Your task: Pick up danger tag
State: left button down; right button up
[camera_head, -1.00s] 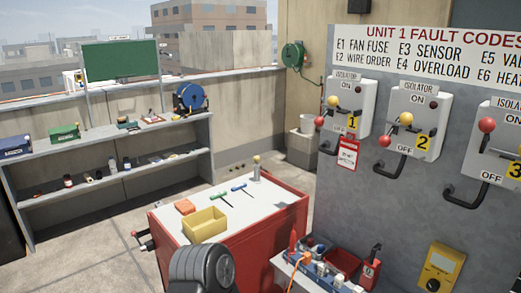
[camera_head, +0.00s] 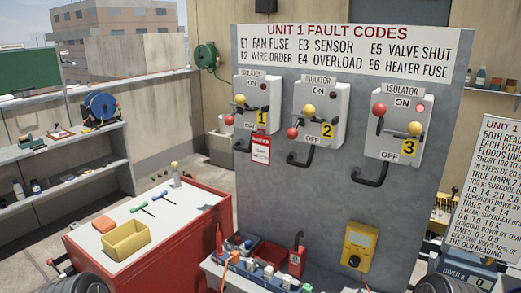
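A red and white tag (camera_head: 261,149), which looks like the danger tag, hangs just below isolator 1 (camera_head: 253,92) on the grey panel. Its small print is too small to read. Isolator 2 (camera_head: 320,105) and isolator 3 (camera_head: 397,125) are to the right of it. Neither gripper is in view, and nothing is touching the tag. Only dark rounded parts, apparently of my own arms, show at the bottom left and bottom right edges.
A red cart (camera_head: 180,245) with a yellow bin (camera_head: 127,240) stands at lower left. A tray below the panel holds several small items and a red padlock (camera_head: 296,262). A yellow meter (camera_head: 358,246) is on the panel's lower part. Black bent handles stick out below the isolators.

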aim_at(260, 144)
jog(key=j+z, duration=0.1)
jog(key=z, duration=0.4)
jog(key=i+j+z, duration=0.1)
jog(key=z, duration=0.35)
jog(key=j+z, duration=0.15)
jog(key=z, duration=0.35)
jog(key=j+z, duration=0.2)
jog(key=j, duration=0.2)
jog(key=k+j+z, duration=0.15)
jog(key=j, duration=0.2)
jog(key=j+z, duration=0.2)
jog(key=j, duration=0.15)
jog(key=k+j+z, duration=0.15)
jog(key=j, duration=0.2)
jog(key=k+j+z, duration=0.2)
jog(key=j, duration=0.15)
jog(key=k+j, duration=0.15)
jog(key=j, duration=0.15)
jog(key=k+j, duration=0.1)
jog(key=j, duration=0.25)
